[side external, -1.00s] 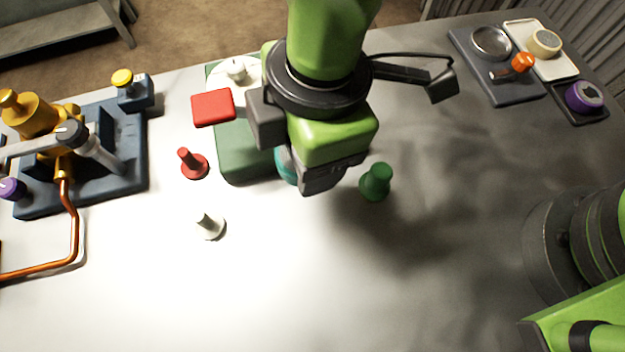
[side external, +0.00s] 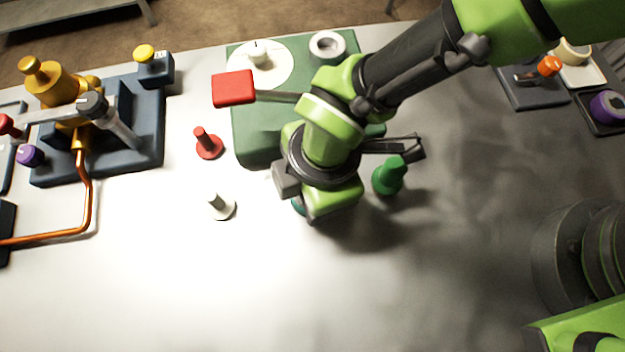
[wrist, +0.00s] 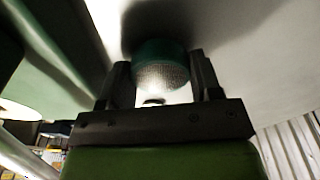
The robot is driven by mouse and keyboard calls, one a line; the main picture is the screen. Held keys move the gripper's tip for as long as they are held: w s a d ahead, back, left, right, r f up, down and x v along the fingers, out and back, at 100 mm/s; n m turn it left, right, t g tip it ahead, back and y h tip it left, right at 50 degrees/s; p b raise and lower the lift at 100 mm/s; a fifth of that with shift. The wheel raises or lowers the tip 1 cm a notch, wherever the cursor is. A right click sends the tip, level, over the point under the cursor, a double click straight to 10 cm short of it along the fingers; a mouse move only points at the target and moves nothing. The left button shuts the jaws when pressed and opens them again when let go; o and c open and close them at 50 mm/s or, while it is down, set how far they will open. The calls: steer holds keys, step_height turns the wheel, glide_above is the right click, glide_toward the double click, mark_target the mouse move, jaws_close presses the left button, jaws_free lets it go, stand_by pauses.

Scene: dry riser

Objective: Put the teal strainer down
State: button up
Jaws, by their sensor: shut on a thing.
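The teal strainer (wrist: 160,52) is between the two fingers of my gripper (wrist: 160,68) in the wrist view, its mesh face showing. My gripper is shut on it. In the side external view my gripper (side external: 308,210) is over the pale table, in front of the green block. Only a sliver of the teal strainer (side external: 298,205) shows there; the rest is hidden behind my gripper. I cannot tell whether the strainer touches the table.
The green block (side external: 255,145) bears a white disc (side external: 280,68) and a grey ring (side external: 327,38). A red handle (side external: 233,88) juts left. Red (side external: 207,143), white (side external: 221,207) and green (side external: 389,176) pegs stand nearby. The front table is clear.

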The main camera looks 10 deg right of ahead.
steer(key=shift+f, duration=0.1)
steer(key=o, duration=0.9)
steer(key=shift+o, duration=0.2)
step_height(320, 180, up, 12)
steer(key=d, duration=0.1)
steer(key=shift+w+d, duration=0.15)
steer(key=shift+d, duration=0.1)
